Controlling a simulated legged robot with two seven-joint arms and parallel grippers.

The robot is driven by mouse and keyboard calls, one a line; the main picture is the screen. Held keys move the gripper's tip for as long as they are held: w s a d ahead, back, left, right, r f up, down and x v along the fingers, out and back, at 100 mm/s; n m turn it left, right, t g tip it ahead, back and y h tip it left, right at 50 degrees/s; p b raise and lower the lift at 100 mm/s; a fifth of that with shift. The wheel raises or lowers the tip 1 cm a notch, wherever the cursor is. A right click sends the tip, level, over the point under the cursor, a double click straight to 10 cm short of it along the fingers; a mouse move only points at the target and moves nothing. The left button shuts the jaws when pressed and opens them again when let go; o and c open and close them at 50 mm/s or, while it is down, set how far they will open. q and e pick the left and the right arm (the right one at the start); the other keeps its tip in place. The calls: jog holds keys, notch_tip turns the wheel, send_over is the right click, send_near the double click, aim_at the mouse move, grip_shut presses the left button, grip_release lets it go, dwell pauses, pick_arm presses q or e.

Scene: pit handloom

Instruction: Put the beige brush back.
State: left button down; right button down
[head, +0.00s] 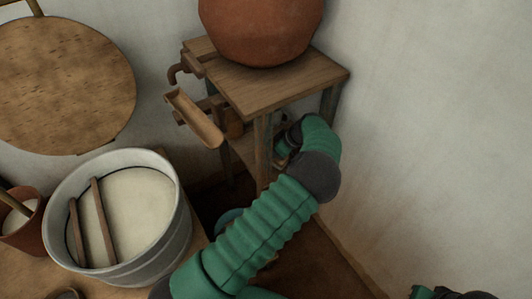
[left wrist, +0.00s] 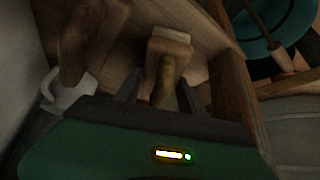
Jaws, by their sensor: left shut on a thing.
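In the left wrist view, the beige brush (left wrist: 168,52) has a wooden handle and a block with pale bristles. My left gripper (left wrist: 158,92) is shut on its handle, and the brush head points away from me over a wooden shelf (left wrist: 215,38). I cannot tell whether the brush touches the shelf. In the head view, my green left arm reaches to the right side of the small wooden stand (head: 290,85). The gripper's fingertips and the brush are hidden there. Only a bit of what looks like my right arm shows at the bottom right corner, without its gripper.
A clay pot (head: 260,30) stands on the stand's top. A white mug (left wrist: 68,92) is left of the brush, and a teal bucket (left wrist: 262,42) is at right. The wall (head: 430,120) closes the right side.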

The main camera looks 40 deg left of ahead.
pick_arm(q)
jog(key=shift+s+a+f, duration=0.2)
jog(key=shift+a+f, duration=0.05)
jog(key=c, duration=1)
grip_release()
jog(key=shift+d, duration=0.25)
jog(key=shift+c, duration=0.2)
jog(key=o, duration=0.3)
jog(key=shift+w+d+r, duration=0.15)
jog(key=shift+d+r, duration=0.05)
jog(key=shift+d, duration=0.5)
jog(key=shift+o, duration=0.2)
jog(key=shift+r, duration=0.15)
jog(key=shift+a, duration=0.35)
jog(key=shift+r, duration=0.15)
jog(key=p+v, duration=0.3)
jog(key=v, duration=0.8)
jog(key=shift+d, duration=0.15)
pick_arm(e)
jog(key=shift+w+d+r, duration=0.1)
jog(key=shift+r, duration=0.7)
jog(key=shift+w+d+r, duration=0.1)
jog(key=shift+r, duration=0.7)
